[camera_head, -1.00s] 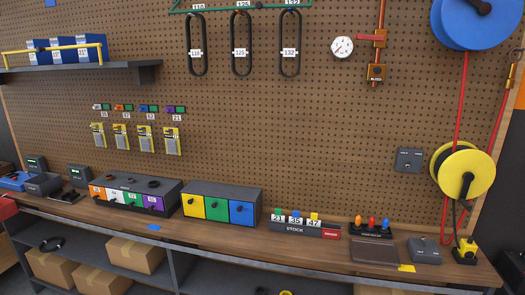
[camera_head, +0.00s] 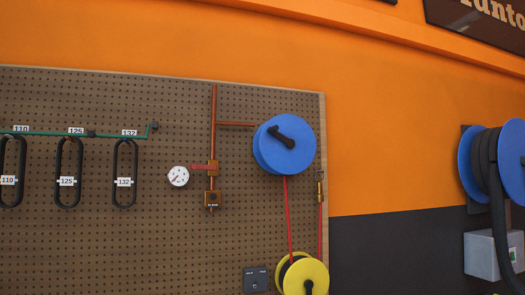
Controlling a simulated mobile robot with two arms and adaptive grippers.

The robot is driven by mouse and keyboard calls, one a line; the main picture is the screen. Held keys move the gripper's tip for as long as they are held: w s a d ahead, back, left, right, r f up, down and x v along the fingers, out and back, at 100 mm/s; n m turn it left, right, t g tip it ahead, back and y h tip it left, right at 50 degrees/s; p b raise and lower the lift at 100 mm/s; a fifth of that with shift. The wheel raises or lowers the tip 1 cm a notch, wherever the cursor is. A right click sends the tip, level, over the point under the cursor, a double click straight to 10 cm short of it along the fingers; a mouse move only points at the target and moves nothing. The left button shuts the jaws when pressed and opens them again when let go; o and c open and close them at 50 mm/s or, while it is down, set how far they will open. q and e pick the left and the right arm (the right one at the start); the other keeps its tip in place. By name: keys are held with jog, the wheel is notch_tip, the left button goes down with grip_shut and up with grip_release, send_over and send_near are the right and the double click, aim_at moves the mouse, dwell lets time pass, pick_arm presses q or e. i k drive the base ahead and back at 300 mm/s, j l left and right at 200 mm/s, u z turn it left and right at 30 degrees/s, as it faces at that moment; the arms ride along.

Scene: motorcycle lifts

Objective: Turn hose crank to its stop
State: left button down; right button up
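A blue reel (camera_head: 270,153) is mounted at the upper right of the pegboard, with a black crank handle (camera_head: 287,136) on its face. The handle slants from upper left to lower right. A red hose (camera_head: 288,215) runs down from the reel to a yellow reel (camera_head: 315,272) at the bottom edge, which has a black part on its face and is cut off. I cannot tell from this view whether the crank is at a stop. Neither of my grippers is in view.
A copper pipe (camera_head: 214,120) with a valve block (camera_head: 213,168) and a round gauge (camera_head: 178,176) is left of the reel. Black belts (camera_head: 68,175) hang further left. Another blue reel with black hose (camera_head: 487,165) is at right, above a grey box (camera_head: 487,256).

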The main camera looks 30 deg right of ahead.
aim_at(290, 143)
jog(key=i+l+z, duration=0.1)
jog(key=i+z, duration=0.4)
jog(key=i, duration=0.35)
